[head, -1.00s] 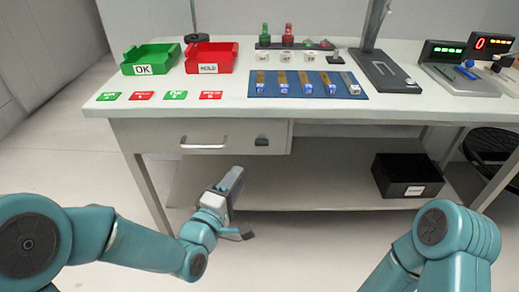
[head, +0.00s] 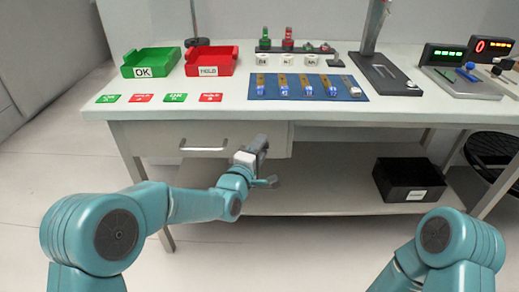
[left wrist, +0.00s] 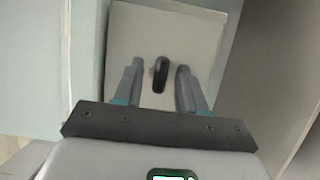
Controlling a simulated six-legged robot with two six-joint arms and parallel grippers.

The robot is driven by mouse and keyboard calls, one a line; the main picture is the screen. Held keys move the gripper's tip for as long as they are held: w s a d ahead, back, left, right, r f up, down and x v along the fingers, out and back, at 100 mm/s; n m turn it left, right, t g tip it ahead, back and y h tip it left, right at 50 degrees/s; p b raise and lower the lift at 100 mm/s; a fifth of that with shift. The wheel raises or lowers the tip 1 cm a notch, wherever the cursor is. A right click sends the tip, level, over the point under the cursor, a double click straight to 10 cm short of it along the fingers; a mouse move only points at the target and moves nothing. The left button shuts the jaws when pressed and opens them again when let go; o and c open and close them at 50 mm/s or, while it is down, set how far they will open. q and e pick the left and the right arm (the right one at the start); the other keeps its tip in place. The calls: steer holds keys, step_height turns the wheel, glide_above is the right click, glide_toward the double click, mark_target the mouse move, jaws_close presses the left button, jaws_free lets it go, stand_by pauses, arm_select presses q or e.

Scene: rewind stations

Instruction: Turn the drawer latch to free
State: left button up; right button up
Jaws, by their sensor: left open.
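The drawer (head: 160,137) is under the left part of the table top and is closed, with a pale front and a metal bar handle (head: 203,146). The drawer latch (left wrist: 160,75) is a small dark elongated knob on a pale plate in the left wrist view. My left gripper (head: 260,144) is in front of the drawer's right end and hides the latch in the head view. In the left wrist view its fingers (left wrist: 160,66) are open, one on each side of the latch, with gaps visible. I cannot tell the remaining depth. My right gripper is out of view.
On the table top (head: 230,108) are a green OK tray (head: 150,72), a red HOLD tray (head: 222,70), coloured cards and a blue mat (head: 262,95) with several strips. A black bin (head: 385,180) stands on the lower shelf (head: 330,204). The drawer handle is left of my gripper.

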arm_select(q)
jaws_close()
steer(key=shift+m, duration=0.3)
steer(key=shift+d+r+m+g+y+p, duration=0.15)
steer(key=shift+m+g+y+p, duration=0.7)
steer(key=shift+m+p, duration=1.8)
steer(key=shift+r+m+g+y+p, duration=0.15)
steer(key=shift+m+y+p, duration=1.45)
steer(key=shift+p, duration=2.05)
steer(key=shift+d+r+m+g+y+p, duration=0.1)
steer(key=shift+m+g+y+p, duration=0.7)
steer(key=shift+m+p, duration=1.9)
steer(key=shift+n+t+y+p, duration=0.25)
steer(key=shift+n+t+p, duration=0.1)
steer(key=shift+p, duration=0.1)
jaws_free()
